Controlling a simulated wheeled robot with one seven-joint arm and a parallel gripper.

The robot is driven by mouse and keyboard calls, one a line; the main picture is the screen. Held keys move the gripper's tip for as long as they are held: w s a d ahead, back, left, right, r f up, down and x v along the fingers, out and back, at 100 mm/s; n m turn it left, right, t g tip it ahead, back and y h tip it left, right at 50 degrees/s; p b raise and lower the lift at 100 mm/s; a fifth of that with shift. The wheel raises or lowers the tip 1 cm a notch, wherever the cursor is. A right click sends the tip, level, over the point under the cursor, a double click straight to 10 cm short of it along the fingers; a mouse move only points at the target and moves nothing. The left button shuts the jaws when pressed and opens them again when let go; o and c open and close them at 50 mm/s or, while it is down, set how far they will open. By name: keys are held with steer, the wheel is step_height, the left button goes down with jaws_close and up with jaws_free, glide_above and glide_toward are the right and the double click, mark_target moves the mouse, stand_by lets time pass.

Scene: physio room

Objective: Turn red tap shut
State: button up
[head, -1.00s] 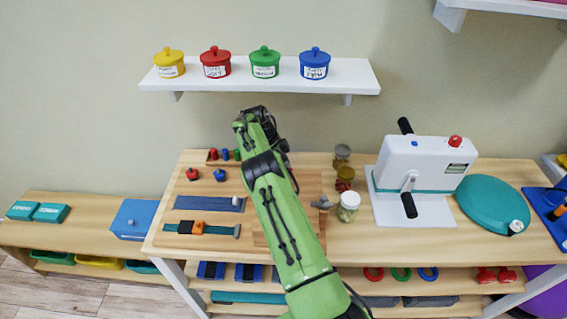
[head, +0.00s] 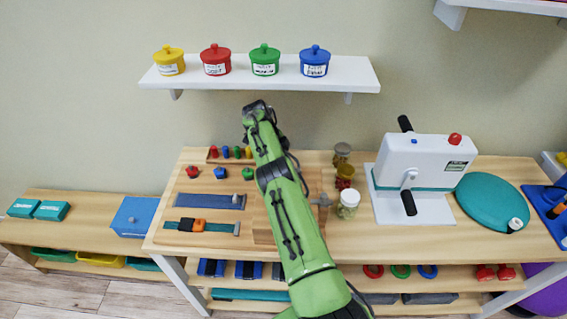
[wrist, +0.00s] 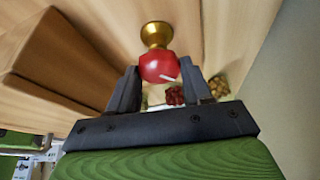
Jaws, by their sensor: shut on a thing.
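In the wrist view the red tap (wrist: 158,66) is a round red knob with a short white mark, on a flared brass base. The base stands on a pale wooden surface. My gripper (wrist: 159,76) is shut on the knob, with one black finger on each side. In the head view my own green arm covers the tap and most of the gripper.
A wooden step shows at left in the wrist view. A white crank machine (head: 425,163) stands farther right. A shelf (head: 200,82) with lidded pots hangs above.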

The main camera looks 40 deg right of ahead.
steer(key=o, duration=1)
steer(key=shift+o, duration=0.2)
steer(key=shift+a, duration=0.1)
